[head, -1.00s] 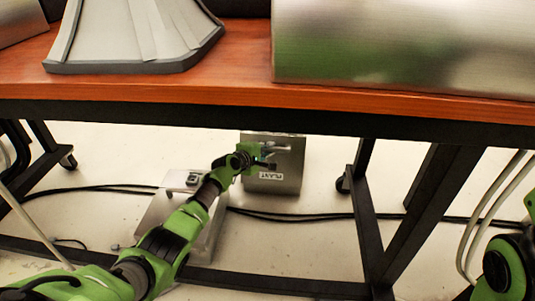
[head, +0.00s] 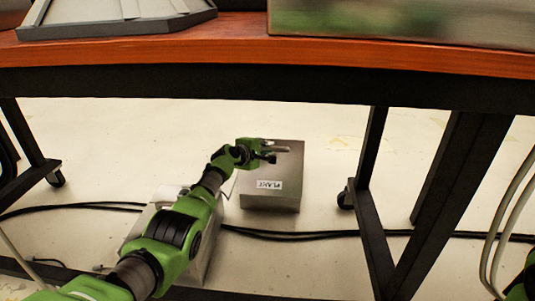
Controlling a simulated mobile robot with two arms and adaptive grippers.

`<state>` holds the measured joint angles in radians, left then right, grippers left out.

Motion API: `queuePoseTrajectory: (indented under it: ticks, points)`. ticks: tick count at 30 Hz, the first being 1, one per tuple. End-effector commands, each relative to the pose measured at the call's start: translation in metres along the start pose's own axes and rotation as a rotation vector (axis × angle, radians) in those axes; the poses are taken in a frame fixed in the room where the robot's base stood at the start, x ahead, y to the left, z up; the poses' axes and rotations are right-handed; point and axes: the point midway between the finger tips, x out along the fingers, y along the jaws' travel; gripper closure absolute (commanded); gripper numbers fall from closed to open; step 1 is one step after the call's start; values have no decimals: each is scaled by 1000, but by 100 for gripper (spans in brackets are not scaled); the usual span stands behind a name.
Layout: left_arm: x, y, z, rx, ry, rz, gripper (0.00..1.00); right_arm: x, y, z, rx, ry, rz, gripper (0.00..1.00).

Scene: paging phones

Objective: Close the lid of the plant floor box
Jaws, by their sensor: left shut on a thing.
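The plant floor box (head: 270,203) is a grey metal box on the floor under the table. Its lid (head: 285,170) carries a white PLANT label near the front edge and appears to lie flat over the box; a small gap cannot be ruled out. My left gripper (head: 268,152) is at the far part of the lid, shut on it, with the fingers small and partly hidden by the wrist. My right gripper is out of view; only a bit of that arm shows at the bottom right corner.
The wooden table (head: 330,50) with its dark front beam spans the view above the box. Dark table legs (head: 374,145) stand to the right. Black cables (head: 300,235) run in front of the box. Another metal box (head: 207,255) is partly behind my left arm.

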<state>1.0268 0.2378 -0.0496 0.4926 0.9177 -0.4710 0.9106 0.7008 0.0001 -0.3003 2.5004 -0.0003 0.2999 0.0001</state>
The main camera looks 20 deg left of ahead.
Motion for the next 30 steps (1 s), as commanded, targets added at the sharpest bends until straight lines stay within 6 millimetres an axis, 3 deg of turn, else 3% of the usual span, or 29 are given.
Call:
queuePoseTrajectory:
  ticks: [9, 10, 12, 30]
  points:
    - [0, 2, 1, 1, -1, 3, 100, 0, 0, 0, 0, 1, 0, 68]
    - [0, 2, 1, 1, -1, 3, 78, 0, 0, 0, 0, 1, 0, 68]
    - [0, 2, 1, 1, -1, 3, 68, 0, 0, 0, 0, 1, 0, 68]
    - [-8, 1, -4, 2, 1, 3, 68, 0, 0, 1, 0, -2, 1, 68]
